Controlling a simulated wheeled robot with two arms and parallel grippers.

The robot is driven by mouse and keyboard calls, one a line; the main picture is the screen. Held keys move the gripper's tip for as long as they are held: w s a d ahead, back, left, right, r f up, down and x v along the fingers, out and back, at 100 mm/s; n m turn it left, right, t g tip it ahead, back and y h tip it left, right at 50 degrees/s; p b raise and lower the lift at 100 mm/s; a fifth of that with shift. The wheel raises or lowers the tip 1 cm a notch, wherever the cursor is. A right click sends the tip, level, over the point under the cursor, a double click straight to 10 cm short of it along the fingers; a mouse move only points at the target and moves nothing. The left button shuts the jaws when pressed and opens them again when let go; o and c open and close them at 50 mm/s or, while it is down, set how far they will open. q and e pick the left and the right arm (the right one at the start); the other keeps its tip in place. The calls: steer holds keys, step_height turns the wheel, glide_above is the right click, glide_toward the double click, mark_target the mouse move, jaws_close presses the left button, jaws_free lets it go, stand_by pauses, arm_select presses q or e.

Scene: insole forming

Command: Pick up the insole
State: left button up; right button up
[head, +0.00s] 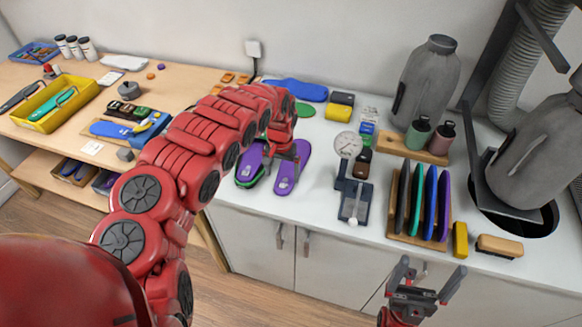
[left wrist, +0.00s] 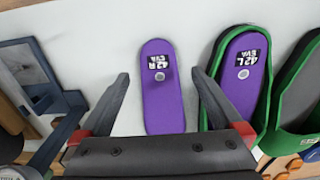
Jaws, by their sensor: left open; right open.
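A purple insole marked 42 R EVA (left wrist: 163,105) lies flat on the light counter; it also shows in the head view (head: 291,173). A second purple insole, marked 42 L EVA (left wrist: 243,82), lies in a green-rimmed holder and shows left of the first in the head view (head: 249,165). My left gripper (head: 281,158) is open above the counter. In the left wrist view its fingers (left wrist: 160,76) appear on either side of the 42 R insole, the right one close to the green rim; whether they touch is unclear. My right gripper (head: 426,283) is open and empty before the cabinet front.
A dial gauge (head: 348,146) and a rack of coloured insoles (head: 421,203) stand to the right on the counter. Blue (head: 296,88) and green pieces lie behind the insoles. A wooden table with a yellow tray (head: 56,103) is at left. My left arm hides part of the table.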

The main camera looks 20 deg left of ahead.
mark_target(284, 184)
arm_select(q)
steer(key=f, duration=0.1)
steer(key=f+p, duration=0.1)
steer(key=f, duration=0.1)
steer(key=shift+w+d+f, duration=0.25)
steer(key=shift+a+f+p, duration=0.1)
steer(key=shift+f+p, duration=0.25)
steer(key=shift+f, duration=0.35)
steer(key=shift+c, duration=0.3)
steer(key=c, duration=1.2)
steer(key=shift+c, duration=0.2)
steer(key=shift+r, duration=0.1)
